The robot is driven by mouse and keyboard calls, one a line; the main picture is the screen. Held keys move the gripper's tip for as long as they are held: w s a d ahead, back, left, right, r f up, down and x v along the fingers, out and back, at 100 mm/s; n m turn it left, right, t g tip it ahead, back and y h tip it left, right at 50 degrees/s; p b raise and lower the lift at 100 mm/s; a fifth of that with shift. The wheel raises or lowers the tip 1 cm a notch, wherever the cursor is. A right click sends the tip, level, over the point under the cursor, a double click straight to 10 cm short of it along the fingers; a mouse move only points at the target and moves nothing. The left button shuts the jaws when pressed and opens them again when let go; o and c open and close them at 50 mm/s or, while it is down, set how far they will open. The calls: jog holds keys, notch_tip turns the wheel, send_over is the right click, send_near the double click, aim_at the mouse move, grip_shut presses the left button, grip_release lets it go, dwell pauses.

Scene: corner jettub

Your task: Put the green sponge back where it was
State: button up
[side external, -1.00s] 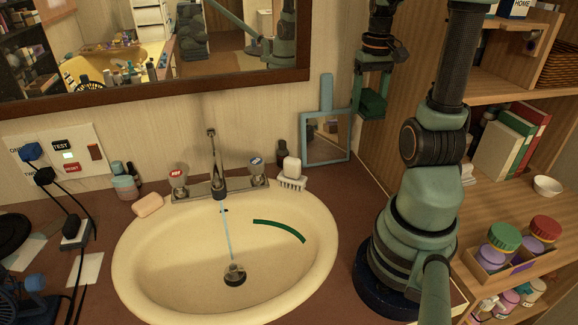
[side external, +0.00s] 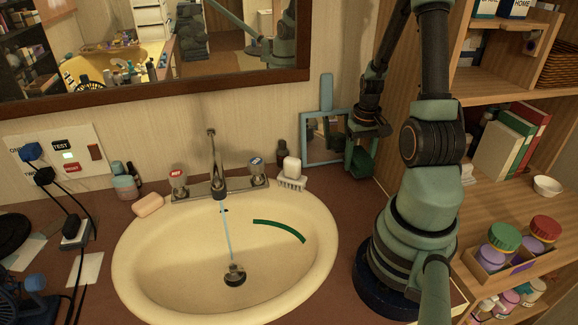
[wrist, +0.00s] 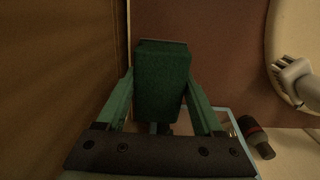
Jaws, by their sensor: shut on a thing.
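The green sponge (wrist: 162,80) is a dark green block between the two fingers of my gripper (wrist: 160,76) in the wrist view. My gripper is shut on it. In the side view my gripper (side external: 359,168) points down behind my arm, low at the back right of the counter, beside the blue-framed hand mirror (side external: 323,150). The sponge (side external: 358,164) is partly covered by the fingers there. I cannot tell whether its lower end touches the counter.
The cream sink (side external: 140,265) fills the middle, with a running tap (side external: 218,180) and a curved green strip (side external: 280,229) inside. A white brush (side external: 291,174) and a dark bottle (side external: 282,151) stand left of the mirror. A wooden shelf unit (side external: 520,90) bounds the right.

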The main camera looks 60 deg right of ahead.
jog(key=shift+f, duration=1.2)
jog(key=shift+f, duration=0.1)
jog(key=o, duration=1.5)
jog(key=shift+c, duration=0.2)
